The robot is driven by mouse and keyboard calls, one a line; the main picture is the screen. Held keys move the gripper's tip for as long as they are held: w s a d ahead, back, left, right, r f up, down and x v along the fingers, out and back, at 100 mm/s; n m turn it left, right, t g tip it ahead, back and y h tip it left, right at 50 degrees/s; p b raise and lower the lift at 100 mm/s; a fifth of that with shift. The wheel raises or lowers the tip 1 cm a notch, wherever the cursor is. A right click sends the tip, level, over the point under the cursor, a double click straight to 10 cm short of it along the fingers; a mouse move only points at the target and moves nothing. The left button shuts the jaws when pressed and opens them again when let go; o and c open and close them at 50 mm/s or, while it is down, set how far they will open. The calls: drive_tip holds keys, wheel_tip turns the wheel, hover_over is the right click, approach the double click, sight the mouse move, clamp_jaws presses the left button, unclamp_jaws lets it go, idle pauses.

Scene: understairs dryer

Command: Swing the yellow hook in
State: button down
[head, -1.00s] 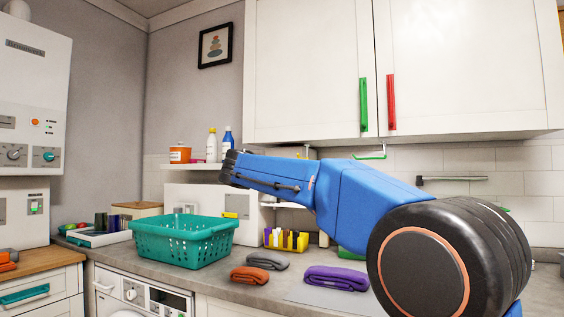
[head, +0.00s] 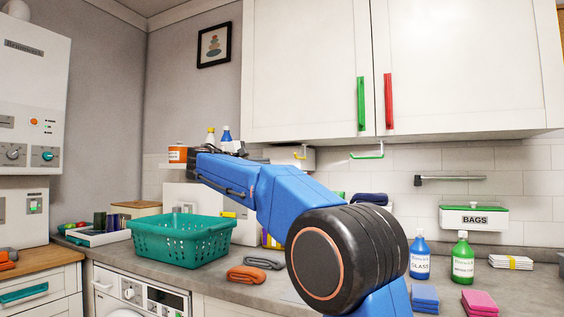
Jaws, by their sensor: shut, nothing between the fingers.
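The yellow hook (head: 300,155) hangs under the wall cabinet, left of the green hook (head: 368,155). It looks small here, and a white box shows close behind it. My gripper (head: 241,148) shows only as a small dark end above my blue arm link, to the left of the yellow hook and apart from it in the picture. It looks shut and empty. Its fingers are mostly hidden, and how far it is from the hook in depth cannot be told.
The wall cabinet (head: 310,70) has green and red handles. A teal basket (head: 180,245) and an orange folded cloth (head: 256,275) are on the counter. A rail (head: 450,178) is on the tiles.

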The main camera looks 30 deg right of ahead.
sight(296, 157)
drive_tip(key=w+d+r, duration=0.1)
drive_tip(key=d, duration=1)
drive_tip(key=shift+w+d, duration=0.15)
drive_tip(key=shift+r, duration=0.15)
drive_tip(key=shift+s+d+n+t+y, duration=0.35)
drive_tip(key=shift+s+n+t+y, duration=0.2)
drive_tip(key=shift+t, duration=0.25)
drive_tip(key=shift+s+d+n+t+y, duration=0.3)
drive_tip(key=shift+s+n+t+y, duration=0.25)
drive_tip(key=shift+t, duration=0.25)
drive_tip(key=s+d+n+t+y, duration=0.3)
drive_tip(key=s+d+t+y, duration=0.1)
drive_tip(key=d, duration=0.4)
drive_tip(key=shift+d+n, duration=0.25)
drive_tip(key=shift+n, duration=0.15)
